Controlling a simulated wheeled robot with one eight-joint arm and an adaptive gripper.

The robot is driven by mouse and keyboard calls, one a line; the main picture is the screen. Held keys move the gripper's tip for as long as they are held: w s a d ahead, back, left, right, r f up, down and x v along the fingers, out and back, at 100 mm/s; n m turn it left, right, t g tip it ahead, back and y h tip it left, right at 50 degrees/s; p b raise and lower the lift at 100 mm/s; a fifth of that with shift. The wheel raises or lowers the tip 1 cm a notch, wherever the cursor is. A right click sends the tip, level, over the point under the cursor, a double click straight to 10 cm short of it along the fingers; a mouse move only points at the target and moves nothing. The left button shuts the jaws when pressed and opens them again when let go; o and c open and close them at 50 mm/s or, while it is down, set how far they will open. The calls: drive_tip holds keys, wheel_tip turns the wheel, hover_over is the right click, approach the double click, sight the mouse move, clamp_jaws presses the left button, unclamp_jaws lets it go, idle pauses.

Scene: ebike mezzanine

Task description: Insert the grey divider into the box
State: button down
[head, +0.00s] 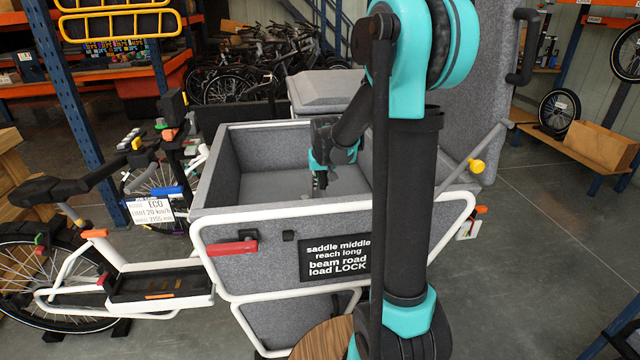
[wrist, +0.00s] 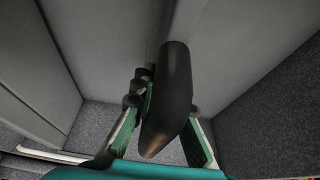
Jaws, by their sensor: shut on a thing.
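The grey felt-lined box (head: 222,175) is the open cargo box on the front of a white-framed bike. My gripper (head: 320,180) reaches down inside it, near the middle. In the wrist view my green-lined fingers (wrist: 160,135) are closed around a dark, rounded, handle-like thing (wrist: 170,95). Grey panels (wrist: 110,45) stand behind and beside it in the wrist view. I cannot tell which of them, if any, is the grey divider, nor whether the handle belongs to it. My arm hides the right part of the box in the head view.
A large grey lid-like panel (head: 485,75) with a black handle (head: 525,45) stands up at the box's right. A yellow knob (head: 476,166) sits on a rod there. A red latch (head: 232,248) is on the front wall. Floor to the right (head: 545,235) is clear.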

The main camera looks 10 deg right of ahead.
drive_tip(key=shift+f, duration=0.95)
idle(0.9)
drive_tip(key=c, duration=1.5)
unclamp_jaws()
drive_tip(key=shift+o, duration=0.2)
